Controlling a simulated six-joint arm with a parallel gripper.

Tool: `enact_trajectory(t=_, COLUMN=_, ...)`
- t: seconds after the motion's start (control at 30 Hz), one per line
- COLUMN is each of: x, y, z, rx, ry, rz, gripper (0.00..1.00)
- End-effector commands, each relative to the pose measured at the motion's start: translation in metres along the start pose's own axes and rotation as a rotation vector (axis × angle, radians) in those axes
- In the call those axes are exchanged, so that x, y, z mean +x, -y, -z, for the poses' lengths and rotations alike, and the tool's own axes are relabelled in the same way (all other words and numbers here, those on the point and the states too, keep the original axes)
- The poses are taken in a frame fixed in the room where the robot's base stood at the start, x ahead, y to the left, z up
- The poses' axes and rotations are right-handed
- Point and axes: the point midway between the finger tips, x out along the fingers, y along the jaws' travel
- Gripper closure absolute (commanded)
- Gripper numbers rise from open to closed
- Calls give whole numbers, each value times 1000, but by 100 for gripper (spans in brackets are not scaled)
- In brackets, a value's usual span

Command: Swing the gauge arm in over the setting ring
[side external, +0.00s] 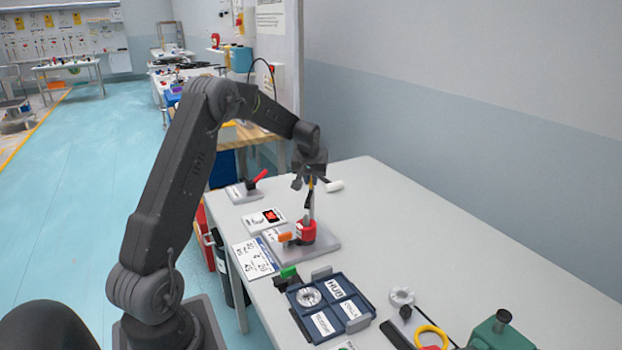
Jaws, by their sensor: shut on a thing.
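A grey base plate (322,248) on the table carries a red block (306,233), an orange knob (286,237) and a thin upright post (312,208). My gripper (310,181) is at the top of this post, pointing down, shut on a small part there that appears to be the gauge arm. A slim black piece (307,200) slants beside the post just below the jaws. The jaws hide most of the held part. I cannot tell which part is the setting ring; it is too small or hidden at this distance.
A blue tray (355,325) with a metal ring (309,296) and white labels sits nearer the camera. A yellow ring (431,336) and green device (497,334) stand to its right. A red-handled clamp (245,189) and white cylinder (335,186) lie behind. The table's right side is clear.

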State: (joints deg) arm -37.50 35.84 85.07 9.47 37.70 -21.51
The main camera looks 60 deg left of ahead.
Motion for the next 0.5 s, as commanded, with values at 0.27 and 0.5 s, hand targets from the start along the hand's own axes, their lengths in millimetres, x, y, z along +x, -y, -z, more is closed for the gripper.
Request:
enact_trajectory(t=0.27, x=0, y=0, z=0, rx=-8, ry=1, rz=1, gripper=100)
enact_trajectory(t=0.5, x=0, y=0, z=0, rx=-6, ry=0, rz=1, gripper=67)
